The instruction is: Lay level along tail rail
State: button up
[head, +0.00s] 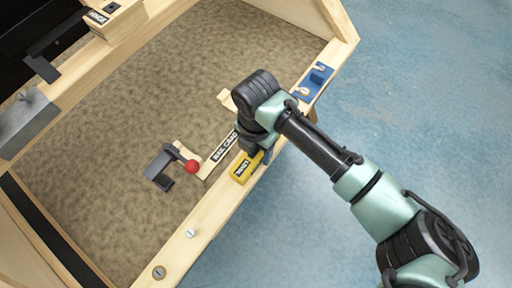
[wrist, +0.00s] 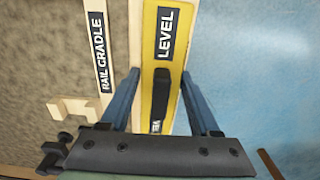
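A yellow level (head: 242,172) with a black LEVEL label lies lengthwise in line with the light wooden tail rail (head: 212,212). It also shows in the wrist view (wrist: 176,16), running away from me with its long side parallel to the rail. My gripper (head: 256,152) points down over the level's far part. In the wrist view its two blue fingers (wrist: 161,72) flank the level closely, their tips at its two long sides. I cannot tell whether the level's underside touches the rail. The RAIL CRADLE strip (head: 224,147) lies beside it on the inner side.
A dark clamp-like tool (head: 162,168) with a red ball (head: 192,166) sits left of the cradle. A blue plate (head: 316,81) is fixed farther along the rail. A HINGE block (head: 99,18) stands on the opposite rail. Blue floor lies outside the frame.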

jog(key=shift+o, duration=1.2)
notch_tip(320, 180, up, 12)
jog(key=shift+r+p, duration=0.25)
jog(key=shift+p, duration=0.75)
